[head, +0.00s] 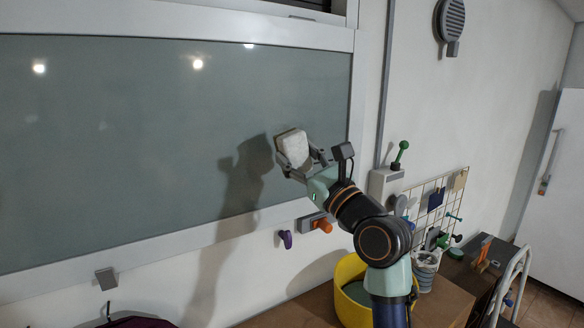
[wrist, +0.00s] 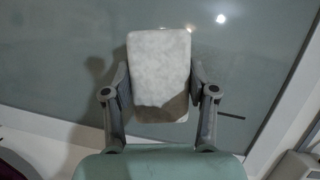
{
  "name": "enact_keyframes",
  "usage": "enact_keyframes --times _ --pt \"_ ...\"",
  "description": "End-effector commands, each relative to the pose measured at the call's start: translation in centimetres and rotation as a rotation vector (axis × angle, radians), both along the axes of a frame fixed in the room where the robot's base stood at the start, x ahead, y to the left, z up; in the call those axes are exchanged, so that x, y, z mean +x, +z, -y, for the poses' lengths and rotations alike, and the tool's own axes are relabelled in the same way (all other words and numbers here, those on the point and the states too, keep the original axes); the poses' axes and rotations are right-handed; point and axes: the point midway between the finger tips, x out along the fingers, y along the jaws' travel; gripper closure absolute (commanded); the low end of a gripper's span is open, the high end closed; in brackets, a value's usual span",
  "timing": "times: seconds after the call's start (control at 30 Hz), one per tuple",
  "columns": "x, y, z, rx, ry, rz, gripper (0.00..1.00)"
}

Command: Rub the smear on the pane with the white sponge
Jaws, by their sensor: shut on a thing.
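The white sponge (head: 292,144) is a pale block held between the fingers of my gripper (head: 298,158), in front of the right part of the grey-green pane (head: 130,150). In the wrist view the sponge (wrist: 159,68) stands upright between the two grey fingers of my gripper (wrist: 160,85), which are shut on its sides. I cannot tell whether the sponge touches the glass. A short dark streak (wrist: 232,116) shows right of the fingers in the wrist view; I cannot tell if it is the smear. No smear stands out clearly in the head view.
The pane's pale frame (head: 357,100) runs close right of my gripper. Below are a purple hook (head: 286,239) and an orange knob (head: 322,225) on the wall. A yellow bucket (head: 349,270) stands under my arm, and a green-knobbed lever (head: 400,152) is to the right.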

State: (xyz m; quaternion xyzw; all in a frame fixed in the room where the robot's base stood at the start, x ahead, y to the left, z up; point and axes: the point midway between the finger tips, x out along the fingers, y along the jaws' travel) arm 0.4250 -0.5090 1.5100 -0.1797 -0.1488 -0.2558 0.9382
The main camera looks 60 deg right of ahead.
Motion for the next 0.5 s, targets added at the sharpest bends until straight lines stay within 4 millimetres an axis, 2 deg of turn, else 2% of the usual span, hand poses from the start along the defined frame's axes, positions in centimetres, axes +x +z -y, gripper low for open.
enact_keyframes --times 0.17,0.5 --pt "0.7 -0.1 0.4 0.002 0.002 -0.001 0.76" --pt "4.1 -0.1 2.6 0.001 0.002 -0.001 0.76"
